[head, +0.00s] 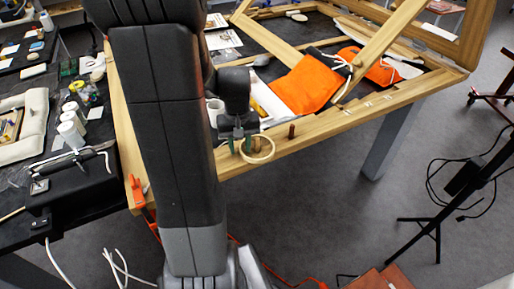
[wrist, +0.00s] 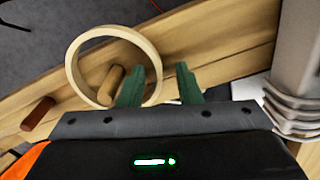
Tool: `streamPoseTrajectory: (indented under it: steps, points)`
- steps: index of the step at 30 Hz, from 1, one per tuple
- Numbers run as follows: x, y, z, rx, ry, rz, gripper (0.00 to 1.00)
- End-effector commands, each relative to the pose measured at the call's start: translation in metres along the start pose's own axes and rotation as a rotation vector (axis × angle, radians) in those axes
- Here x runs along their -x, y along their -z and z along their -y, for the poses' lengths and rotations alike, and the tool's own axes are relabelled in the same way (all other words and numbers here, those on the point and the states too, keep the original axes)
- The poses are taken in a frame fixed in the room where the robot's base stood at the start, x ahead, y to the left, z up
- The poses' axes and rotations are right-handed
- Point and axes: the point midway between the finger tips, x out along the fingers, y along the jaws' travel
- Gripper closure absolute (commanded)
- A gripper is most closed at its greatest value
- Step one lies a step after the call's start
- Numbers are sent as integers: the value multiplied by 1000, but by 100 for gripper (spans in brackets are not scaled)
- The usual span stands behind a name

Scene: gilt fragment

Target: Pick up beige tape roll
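The beige tape roll (head: 258,162) is a thin pale ring at the edge of the wooden frame bar. It also shows in the wrist view (wrist: 71,68), left of centre. A short light wooden peg (wrist: 109,84) shows within its opening; I cannot tell whether the ring sits around it. My gripper (head: 240,146) is at the roll's left side in the head view. In the wrist view its green fingers (wrist: 159,85) are apart. The left finger overlaps the ring's lower right part, and the ring's right wall shows between the fingers. I see no firm grip.
A dark red peg (head: 291,131) stands on the wooden bar (head: 340,118) near the roll. Orange cloth bags (head: 308,86) lie behind it. A black side table (head: 95,185) with white jars (head: 72,125) is at left.

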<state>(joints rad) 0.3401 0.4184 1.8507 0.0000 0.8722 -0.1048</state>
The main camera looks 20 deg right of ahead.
Motion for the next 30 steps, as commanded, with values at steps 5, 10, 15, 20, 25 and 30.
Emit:
streamPoseTrajectory:
  steps: [5, 10, 15, 20, 25, 30]
  points:
    - [0, 0, 0, 0, 0, 0, 69]
    - [0, 0, 0, -1, 0, 0, 99]
    - [0, 0, 0, -1, 0, 0, 100]
    - [0, 0, 0, -1, 0, 0, 100]
    - [15, 1, 0, 0, 0, -4, 100]
    - [49, 1, 0, -1, -1, -7, 100]
